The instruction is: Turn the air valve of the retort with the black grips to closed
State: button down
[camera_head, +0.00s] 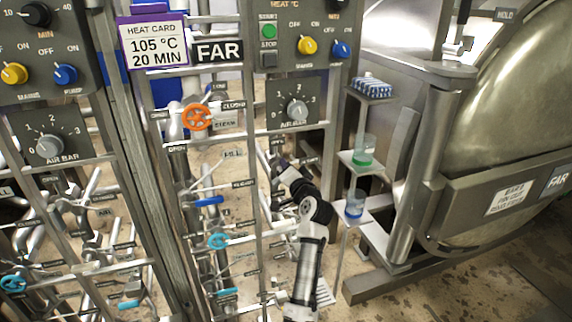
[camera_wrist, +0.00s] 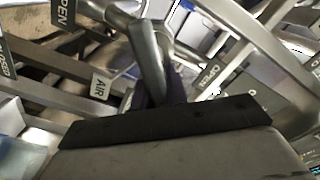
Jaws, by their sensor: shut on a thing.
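In the wrist view a grey valve lever (camera_wrist: 148,55) comes down from a pipe into my gripper (camera_wrist: 162,92). A white tag reading AIR (camera_wrist: 101,87) hangs just left of it, and a dark OPEN plate (camera_wrist: 63,12) is at the upper left. My gripper is shut on this lever; its fingertips are mostly hidden behind the black gripper body. In the head view my arm reaches up into the pipework right of the FAR panel (camera_head: 219,51), and its gripper end is hard to make out among the pipes. No black grips can be told apart on the levers.
Metal uprights and pipes crowd around my arm. An orange handwheel (camera_head: 197,117) and blue handles (camera_head: 217,241) are to its left. Small shelves with a green-bottomed beaker (camera_head: 363,150) and a blue one (camera_head: 354,205) stand close on its right, before the large retort vessel (camera_head: 500,110).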

jog(key=shift+w+d+f+m+p, duration=0.1)
jog(key=shift+f+m+p, duration=0.35)
jog(key=shift+m, duration=0.9)
jog(key=shift+s+d+f+m+p, duration=0.1)
jog(key=shift+m+p, duration=0.55)
jog(key=shift+m, duration=0.65)
jog(key=shift+w+d+f+m+p, duration=0.1)
jog(key=shift+f+m+p, duration=0.35)
jog(key=shift+m, duration=0.9)
jog(key=shift+r, duration=0.1)
jog(key=c, duration=1.4)
grip_release()
jog(key=b+v, duration=0.3)
jog(key=v, duration=1.1)
jog(key=shift+r, duration=0.1)
